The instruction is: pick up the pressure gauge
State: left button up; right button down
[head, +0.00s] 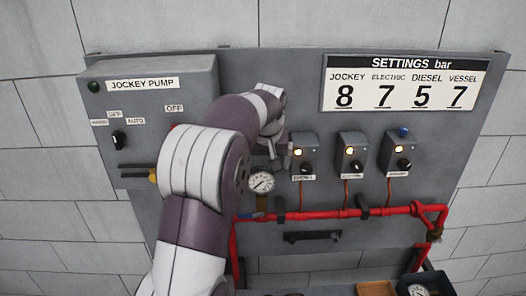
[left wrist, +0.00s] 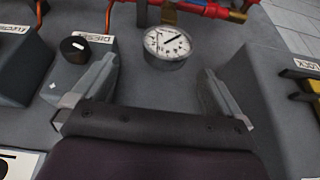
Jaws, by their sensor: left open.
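A round pressure gauge (head: 261,182) with a white dial sits on the grey panel at the left end of the red pipe. It also shows in the left wrist view (left wrist: 168,42), ahead of the fingertips and between their lines. My left gripper (head: 275,158) is just above the gauge, partly hidden by my own arm. Its fingers (left wrist: 160,72) are spread wide and empty, and they do not touch the gauge. A second white-dialled gauge (head: 418,291) lies in a dark bin at the bottom right, cut by the picture edge. My right gripper is not in view.
Small control boxes with lit lamps (head: 303,157) stand right of the gripper; a knob (left wrist: 75,48) is close to its left finger. The jockey pump box (head: 150,105) is at left. Red pipe (head: 330,213) runs below. A dark handle (head: 312,237) sits underneath.

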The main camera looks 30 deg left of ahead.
aim_at(261, 169)
pick_arm(q)
jog(key=a+f+b, duration=0.2)
jog(key=shift+w+a+b, duration=0.35)
jog(key=shift+a+b, duration=0.05)
jog(key=shift+x, duration=0.85)
jog(key=w+f+p, duration=0.1)
jog(key=f+p, duration=0.1)
jog(key=shift+w+f, duration=0.3)
jog(key=shift+w, duration=0.05)
jog(key=p+x, duration=0.1)
jog(key=x, duration=0.1)
jog(key=p+x, duration=0.1)
jog(key=x, duration=0.1)
jog(key=shift+s+d+f+p, duration=0.1)
jog(key=shift+s+p, duration=0.25)
jog(key=shift+s, duration=0.05)
jog(key=shift+w+f, duration=0.15)
jog(key=shift+f, duration=0.3)
jog(key=shift+w, duration=0.1)
jog(key=shift+c, duration=0.3)
jog(key=c, duration=0.5)
jog(key=shift+r, duration=0.1)
jog(key=c, duration=0.4)
jog(key=shift+c, duration=0.2)
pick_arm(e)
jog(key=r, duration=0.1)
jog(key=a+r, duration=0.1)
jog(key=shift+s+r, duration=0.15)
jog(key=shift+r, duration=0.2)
